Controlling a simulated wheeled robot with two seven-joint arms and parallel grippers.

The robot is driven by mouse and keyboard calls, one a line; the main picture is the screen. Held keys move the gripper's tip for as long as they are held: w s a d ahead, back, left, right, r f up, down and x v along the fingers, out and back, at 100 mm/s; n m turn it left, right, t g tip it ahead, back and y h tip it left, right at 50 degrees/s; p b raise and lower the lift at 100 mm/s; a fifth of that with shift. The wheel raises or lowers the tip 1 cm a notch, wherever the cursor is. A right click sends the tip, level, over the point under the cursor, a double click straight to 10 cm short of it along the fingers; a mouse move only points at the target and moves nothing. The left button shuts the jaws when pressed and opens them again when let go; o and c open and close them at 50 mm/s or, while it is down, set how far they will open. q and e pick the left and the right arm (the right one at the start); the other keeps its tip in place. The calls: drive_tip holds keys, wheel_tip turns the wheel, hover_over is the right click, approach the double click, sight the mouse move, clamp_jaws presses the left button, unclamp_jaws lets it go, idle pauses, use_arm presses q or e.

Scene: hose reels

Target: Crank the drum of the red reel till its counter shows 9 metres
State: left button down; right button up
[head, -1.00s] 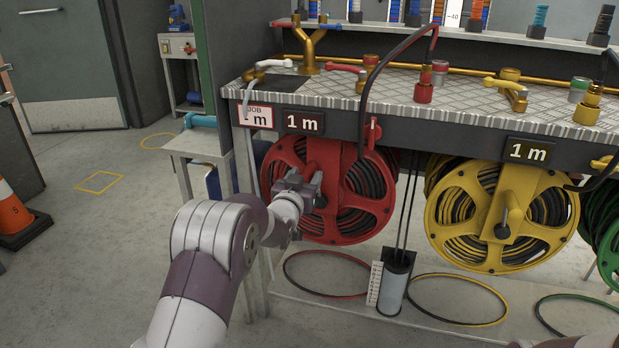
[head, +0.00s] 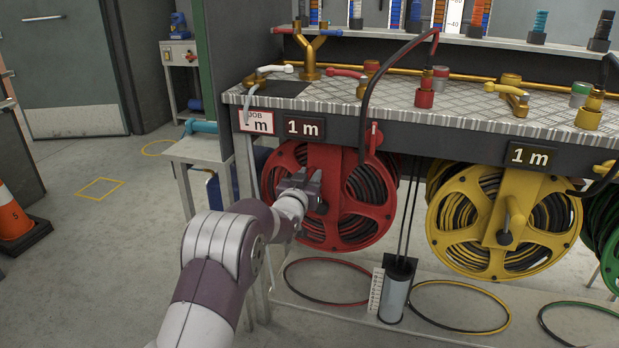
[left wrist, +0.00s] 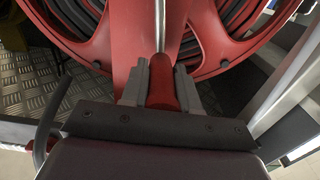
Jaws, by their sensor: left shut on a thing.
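The red reel (head: 368,225) hangs under the metal-topped bench, with dark hose wound on its drum. Its counter (head: 304,127) reads 1 m. My left gripper (head: 313,188) is at the left part of the red reel's front. In the left wrist view its two jaws (left wrist: 161,88) are shut on the red crank handle (left wrist: 161,90), with a metal rod running up from it. In the head view my gripper hides most of the handle. My right gripper is not in view.
A yellow reel (head: 447,235) hangs to the right, its counter (head: 528,156) also at 1 m. A job card (head: 257,121) is partly covered by a hanging hose end. A grey cylinder (head: 396,292) stands below, between hose rings on the low shelf.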

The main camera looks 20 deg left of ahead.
use_arm(q)
drive_tip(key=a+f+n+p, duration=0.4)
drive_tip(key=a+f+n, duration=0.6)
drive_tip(key=f+n, duration=0.2)
drive_tip(key=shift+n, duration=1.2)
drive_tip(key=shift+w+a+f, duration=0.1)
drive_tip(key=c, duration=0.8)
unclamp_jaws()
drive_tip(key=shift+c, duration=0.2)
drive_tip(key=shift+p, duration=0.3)
